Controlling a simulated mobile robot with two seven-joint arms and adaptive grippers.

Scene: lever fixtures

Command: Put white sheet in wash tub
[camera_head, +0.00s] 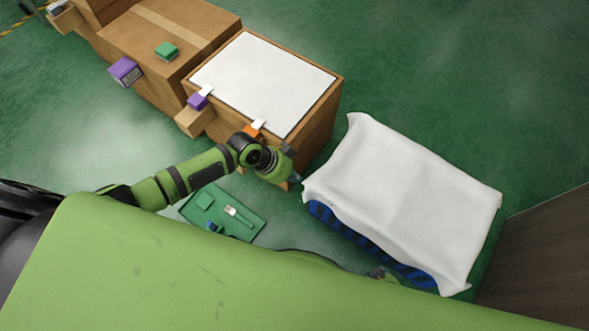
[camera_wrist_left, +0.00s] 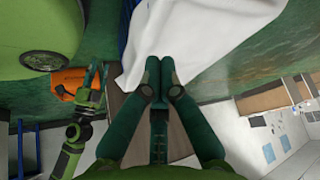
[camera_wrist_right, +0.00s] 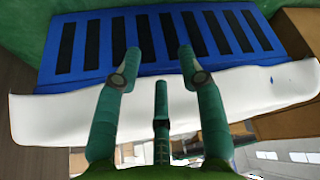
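The white sheet (camera_head: 405,195) lies draped over a blue slatted object (camera_head: 375,245), whose near side shows below the cloth. I cannot tell whether this blue object is the wash tub. My left gripper (camera_head: 294,181) is at the sheet's left corner. In the left wrist view its fingers (camera_wrist_left: 160,66) are closed together, and the sheet (camera_wrist_left: 215,30) narrows to their tips, so it appears pinched there. My right gripper (camera_wrist_right: 158,55) is open, its fingers apart in front of the blue slats (camera_wrist_right: 90,45), with the sheet's edge (camera_wrist_right: 250,88) behind the fingers.
A wooden box with a white top (camera_head: 265,80) stands left of the sheet, beside cardboard boxes (camera_head: 165,40). A green tray (camera_head: 248,230) with small items lies on the floor below my left arm. A dark brown panel (camera_head: 540,260) stands at the right. The green floor beyond the sheet is clear.

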